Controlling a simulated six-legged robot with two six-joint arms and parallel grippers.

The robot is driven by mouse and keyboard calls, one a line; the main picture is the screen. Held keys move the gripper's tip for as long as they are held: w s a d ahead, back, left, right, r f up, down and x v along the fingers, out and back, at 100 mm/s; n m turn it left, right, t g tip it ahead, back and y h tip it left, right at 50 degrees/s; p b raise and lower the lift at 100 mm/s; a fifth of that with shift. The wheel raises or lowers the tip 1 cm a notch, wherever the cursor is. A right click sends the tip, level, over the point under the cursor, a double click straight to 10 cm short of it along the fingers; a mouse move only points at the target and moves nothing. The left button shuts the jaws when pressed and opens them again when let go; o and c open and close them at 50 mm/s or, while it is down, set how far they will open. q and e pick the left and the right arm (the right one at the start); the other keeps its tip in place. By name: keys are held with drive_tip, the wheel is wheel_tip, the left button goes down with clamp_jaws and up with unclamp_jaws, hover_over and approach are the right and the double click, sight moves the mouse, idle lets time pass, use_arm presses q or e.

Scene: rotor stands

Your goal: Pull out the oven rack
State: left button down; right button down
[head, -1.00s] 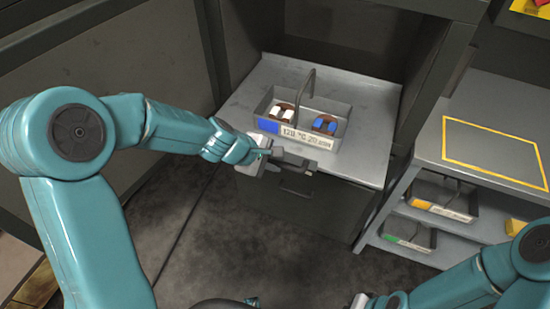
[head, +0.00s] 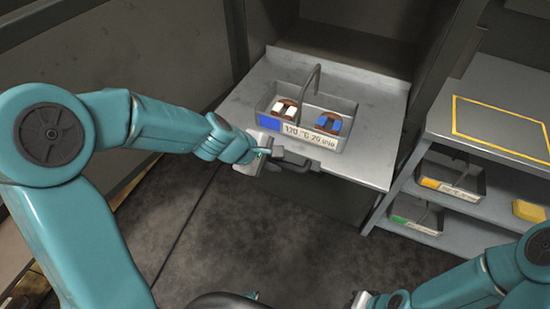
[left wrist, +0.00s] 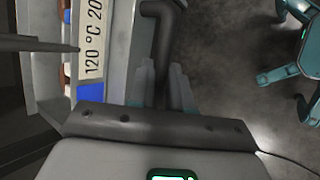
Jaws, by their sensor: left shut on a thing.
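The oven rack (head: 376,108) is a flat grey plate that sticks out of the dark oven opening. A grey tray (head: 350,108) with a hoop handle stands on it, labelled in front. My left gripper (head: 268,159) is at the rack's front edge, shut on its dark handle (head: 294,165). In the left wrist view the left gripper's fingers (left wrist: 163,88) are on either side of the dark bent handle (left wrist: 165,35). My right gripper (head: 361,300) shows only in part at the bottom edge; its jaws are too unclear to tell.
The tray holds dark pieces with white (head: 284,108) and blue (head: 329,123) parts. A grey shelf unit (head: 460,130) stands close on the right, with a yellow outline on top and bins (head: 452,175) below. Dark floor (head: 240,230) in front is clear.

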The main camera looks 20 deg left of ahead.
idle(0.3)
use_arm(q)
drive_tip(key=c, duration=1.1)
unclamp_jaws()
drive_tip(key=shift+o, duration=0.2)
drive_tip(key=shift+r, duration=0.1)
drive_tip(key=p+v, duration=0.4)
drive_tip(key=v, duration=1.2)
drive_tip(key=shift+s+p, duration=0.2)
drive_tip(key=shift+p, duration=0.2)
